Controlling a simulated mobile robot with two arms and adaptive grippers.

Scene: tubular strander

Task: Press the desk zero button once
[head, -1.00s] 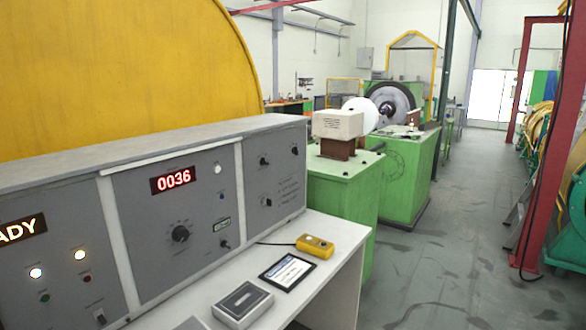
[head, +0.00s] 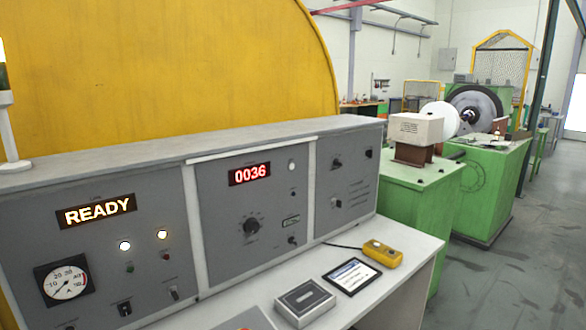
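The grey control desk (head: 150,170) fills the lower left of the head view. Its middle panel has a red counter display (head: 249,174) reading 0036. A lit white round lamp or button (head: 292,165) sits right of the display, with a small dark control (head: 292,193) below it. A black knob (head: 251,226) and a toggle-like control (head: 292,240) are lower on that panel. The labels are too small to read, so I cannot tell which control is the zero button. Neither of my grippers is in view.
The left panel has a READY sign (head: 97,211), lamps and a dial gauge (head: 66,283). On the white desktop (head: 385,300) lie a grey box (head: 304,302), a dark tablet (head: 351,276) and a yellow pendant (head: 382,254). Green machinery (head: 415,195) stands behind; the floor at right is clear.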

